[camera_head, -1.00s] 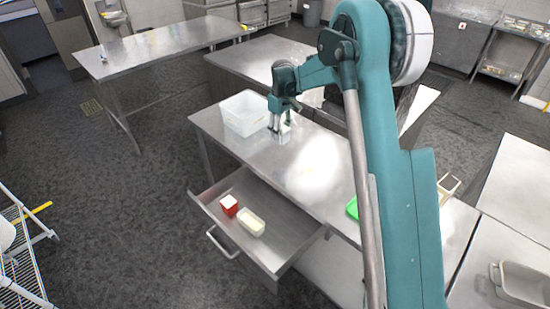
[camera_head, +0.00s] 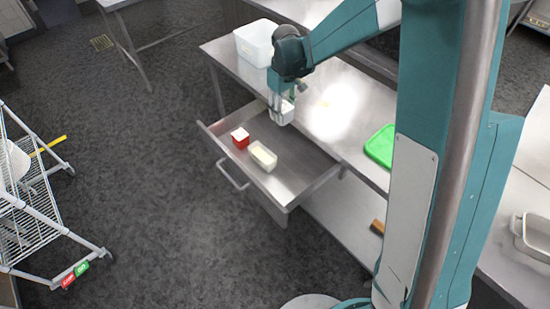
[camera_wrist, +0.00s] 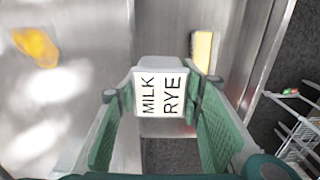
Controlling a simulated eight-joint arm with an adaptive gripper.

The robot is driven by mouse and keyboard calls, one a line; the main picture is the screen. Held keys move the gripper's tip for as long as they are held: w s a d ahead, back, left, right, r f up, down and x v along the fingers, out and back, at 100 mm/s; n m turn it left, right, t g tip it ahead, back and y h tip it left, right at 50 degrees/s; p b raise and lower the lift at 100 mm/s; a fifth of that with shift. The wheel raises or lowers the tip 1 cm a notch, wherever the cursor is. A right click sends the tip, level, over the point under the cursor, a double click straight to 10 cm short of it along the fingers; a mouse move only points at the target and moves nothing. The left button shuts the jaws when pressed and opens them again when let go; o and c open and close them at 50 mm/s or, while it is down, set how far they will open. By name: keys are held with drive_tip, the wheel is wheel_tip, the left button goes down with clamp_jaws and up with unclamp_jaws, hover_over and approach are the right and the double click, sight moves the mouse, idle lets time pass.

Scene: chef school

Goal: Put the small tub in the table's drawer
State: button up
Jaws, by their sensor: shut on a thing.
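The small tub (camera_head: 286,114) is white and sits between the fingers of my gripper (camera_head: 279,106), which is shut on it. In the wrist view the tub's labelled face (camera_wrist: 161,95) reads "MILK RYE", with a finger on either side. The table's drawer (camera_head: 291,176) is pulled open. My gripper holds the tub near the table's front edge, by the back of the drawer; I cannot tell its exact height. A red box with a white top (camera_head: 240,139) and a pale oblong tub (camera_head: 263,156) lie in the drawer.
A white bin (camera_head: 254,45) stands at the table's far left end. A green board (camera_head: 380,146) lies on the steel tabletop (camera_head: 335,125). The drawer floor has bare room to the right of the pale tub. A wire cart (camera_head: 40,215) stands left on the floor.

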drive_tip(key=b, duration=0.6)
hover_over(279, 187)
wheel_tip(279, 187, down, 9)
drive_tip(key=shift+r, duration=0.2)
drive_tip(key=shift+f, duration=0.15)
drive_tip(key=shift+f+b, duration=0.9)
drive_tip(key=shift+f, duration=2.1)
drive_tip(key=shift+f+b, duration=0.45)
drive_tip(key=shift+f, duration=1.45)
drive_tip(key=shift+f, duration=0.15)
drive_tip(key=o, duration=1)
